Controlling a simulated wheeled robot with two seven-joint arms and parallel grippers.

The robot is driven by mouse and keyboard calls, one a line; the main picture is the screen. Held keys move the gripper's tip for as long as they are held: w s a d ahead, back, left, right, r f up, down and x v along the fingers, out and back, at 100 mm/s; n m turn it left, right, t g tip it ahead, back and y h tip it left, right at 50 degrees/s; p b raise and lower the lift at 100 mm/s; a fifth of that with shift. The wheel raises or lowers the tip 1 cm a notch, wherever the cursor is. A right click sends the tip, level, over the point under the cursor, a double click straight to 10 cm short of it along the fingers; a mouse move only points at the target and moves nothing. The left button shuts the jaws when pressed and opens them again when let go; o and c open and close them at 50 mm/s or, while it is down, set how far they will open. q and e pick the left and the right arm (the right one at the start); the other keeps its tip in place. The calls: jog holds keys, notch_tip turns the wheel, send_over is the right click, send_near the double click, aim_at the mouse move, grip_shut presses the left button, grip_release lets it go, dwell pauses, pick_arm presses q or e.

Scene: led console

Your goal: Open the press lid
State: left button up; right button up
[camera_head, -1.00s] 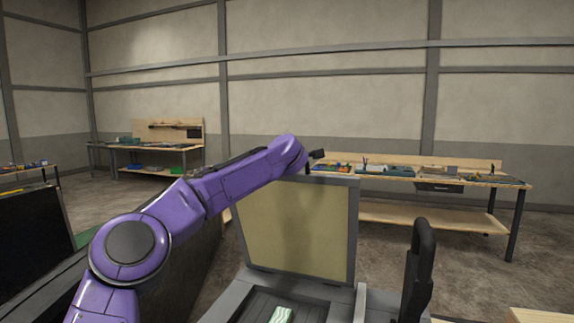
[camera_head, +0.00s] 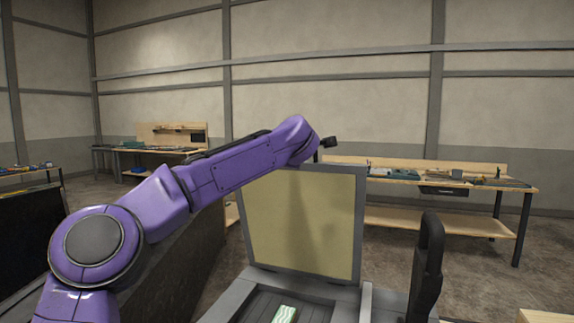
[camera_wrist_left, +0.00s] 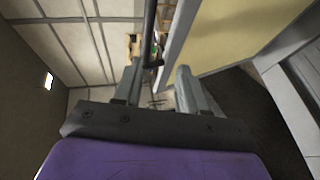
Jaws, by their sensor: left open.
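The press lid (camera_head: 305,222) stands raised, close to upright, at the back of the grey press base (camera_head: 262,275). Its yellowish inner face with a grey frame faces me. My right gripper is out of view.
A black upright handle (camera_head: 428,265) stands at the right of the press. A green-and-white striped piece (camera_head: 285,315) lies in the base. A dark panel (camera_head: 30,235) is at left. Workbenches (camera_head: 440,183) stand farther back, with open floor between.

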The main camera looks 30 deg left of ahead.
pick_arm(q)
jog(key=b+v, duration=0.1)
jog(key=v, duration=0.3)
jog(key=shift+s+d, duration=0.1)
